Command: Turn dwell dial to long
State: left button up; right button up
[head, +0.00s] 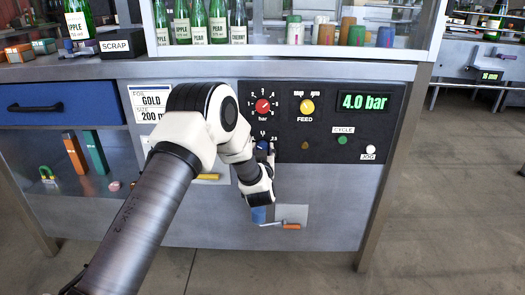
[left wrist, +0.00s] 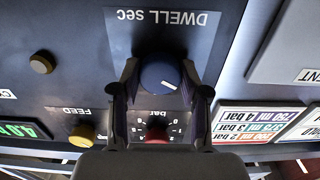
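The dwell dial is a round blue knob (left wrist: 160,74) under the label "DWELL sec" (left wrist: 160,20) in the left wrist view, which shows the panel upside down. Its white mark points to the lower right in that view. My left gripper (left wrist: 160,72) has a finger on each side of the knob, and the fingertips appear to touch its sides. In the head view the dial (head: 262,147) is mostly hidden behind my left gripper (head: 264,155). Part of its scale shows around it; its end marks are not readable. My right gripper is not in view.
The red bar dial (head: 263,105) and yellow feed dial (head: 307,106) are close to the dwell dial. A green cycle button (head: 342,140), white jog button (head: 370,149) and 4.0 bar display (head: 366,102) are further right. An orange-handled crank (head: 291,226) is below the panel.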

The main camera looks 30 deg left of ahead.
pick_arm(q)
jog(key=c, duration=0.3)
jog(key=shift+c, duration=0.2)
